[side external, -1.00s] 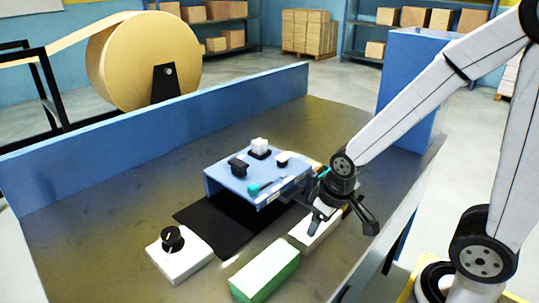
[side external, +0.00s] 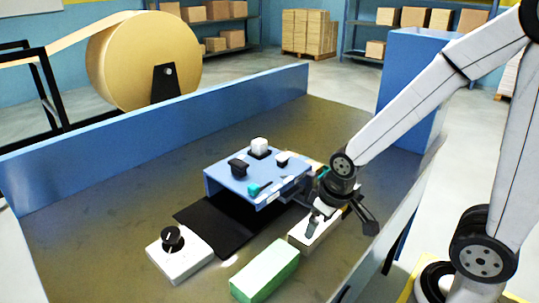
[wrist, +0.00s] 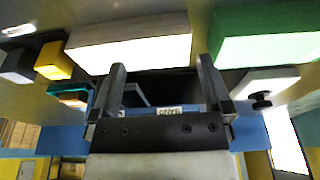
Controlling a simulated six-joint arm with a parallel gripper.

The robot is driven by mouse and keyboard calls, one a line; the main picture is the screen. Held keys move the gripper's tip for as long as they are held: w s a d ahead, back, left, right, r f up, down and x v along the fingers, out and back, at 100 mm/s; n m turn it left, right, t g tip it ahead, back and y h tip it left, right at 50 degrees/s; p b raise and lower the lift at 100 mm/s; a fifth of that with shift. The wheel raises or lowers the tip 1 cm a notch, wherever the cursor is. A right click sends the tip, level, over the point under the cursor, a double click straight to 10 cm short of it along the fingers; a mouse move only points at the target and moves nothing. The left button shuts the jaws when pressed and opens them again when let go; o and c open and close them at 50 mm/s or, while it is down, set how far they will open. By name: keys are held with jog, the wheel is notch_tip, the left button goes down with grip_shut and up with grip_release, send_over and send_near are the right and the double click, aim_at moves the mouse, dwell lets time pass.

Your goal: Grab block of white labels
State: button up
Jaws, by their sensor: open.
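The block of white labels (side external: 308,239) lies on the table in the side view, partly hidden behind my gripper (side external: 342,218). In the wrist view the white block (wrist: 130,48) spans the upper left, beyond the fingertips. My gripper (wrist: 160,70) is open with nothing between its fingers. Its left finger overlaps the block's edge in the wrist picture; whether they touch cannot be told. In the side view the fingers are just above and beside the block.
A green block (side external: 264,270) lies beside the white one, to its left. A blue raised panel (side external: 232,178) with small parts stands behind, next to a black mat (side external: 225,228). A white box with a black knob (side external: 180,262) is at left. A blue wall (side external: 160,138) lines the back.

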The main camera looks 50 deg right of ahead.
jog(key=w+r+v, duration=0.1)
jog(key=w+v, duration=0.2)
jog(key=v, duration=0.9)
jog(key=w+d+n+y, duration=0.3)
jog(key=w+n+y, duration=0.1)
jog(key=w, duration=0.5)
jog(key=w+d+n+y, duration=0.3)
jog(key=w+d+y, duration=0.1)
jog(key=w, duration=0.6)
jog(key=w+d+n+t+y, duration=0.3)
jog(key=w+d+n+y, duration=0.3)
jog(key=d, duration=0.5)
jog(key=h, duration=0.1)
send_near(259, 148)
jog(key=w, duration=0.3)
jog(key=shift+w+a+f+n+g, duration=0.15)
jog(key=shift+a+f, duration=0.1)
jog(key=shift+a, duration=0.35)
jog(key=shift+w+a+f+n+g, duration=0.15)
jog(key=shift+a+f, duration=0.15)
jog(key=shift+a, duration=0.3)
